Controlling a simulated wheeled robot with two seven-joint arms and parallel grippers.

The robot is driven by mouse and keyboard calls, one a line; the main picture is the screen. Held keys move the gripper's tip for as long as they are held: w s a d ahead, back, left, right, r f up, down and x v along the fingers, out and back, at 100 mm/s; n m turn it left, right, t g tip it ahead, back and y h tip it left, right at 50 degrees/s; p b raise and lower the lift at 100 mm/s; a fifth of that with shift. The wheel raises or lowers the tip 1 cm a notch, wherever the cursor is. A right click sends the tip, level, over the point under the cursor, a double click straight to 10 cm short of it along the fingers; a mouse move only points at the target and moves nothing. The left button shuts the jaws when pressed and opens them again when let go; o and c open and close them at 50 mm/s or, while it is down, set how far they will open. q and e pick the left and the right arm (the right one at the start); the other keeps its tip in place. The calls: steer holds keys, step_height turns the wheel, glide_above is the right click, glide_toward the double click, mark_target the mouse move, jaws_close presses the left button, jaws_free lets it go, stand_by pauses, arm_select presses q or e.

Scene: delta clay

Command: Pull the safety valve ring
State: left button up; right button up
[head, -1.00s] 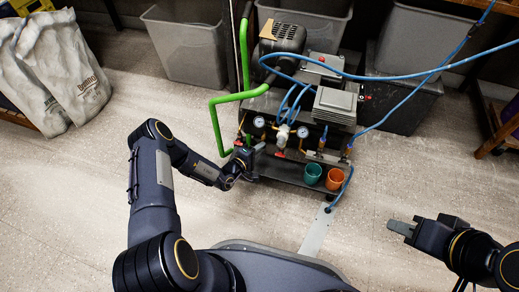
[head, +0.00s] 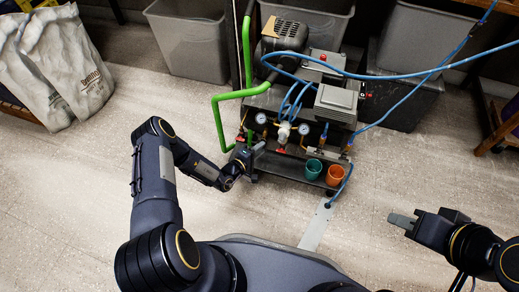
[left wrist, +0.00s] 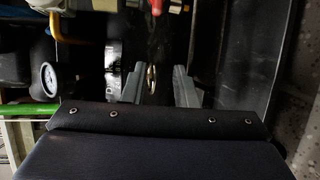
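The safety valve ring (left wrist: 151,78) is a small metallic ring seen nearly edge-on in the left wrist view. My left gripper (left wrist: 158,86) is open there, with one grey finger on each side of the ring and gaps visible; the ring looks closer to the left finger. I cannot tell how deep the ring sits between the fingers. In the head view my left gripper (head: 257,148) is at the front left of the compressor cart, and the ring is not discernible. My right gripper (head: 401,220) is over the floor at the right, away from the cart; its finger gap is not clear.
The compressor (head: 285,38) has a green pipe (head: 218,122), blue hoses and gauges (head: 261,118) close to my left gripper. A teal cup (head: 312,169) and an orange cup (head: 335,175) stand at the cart's front. Grey bins stand behind.

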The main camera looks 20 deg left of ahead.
arm_select(q)
steer(key=p+v, duration=0.3)
steer(key=v, duration=0.4)
steer(key=shift+s, duration=0.3)
steer(key=shift+a, duration=0.1)
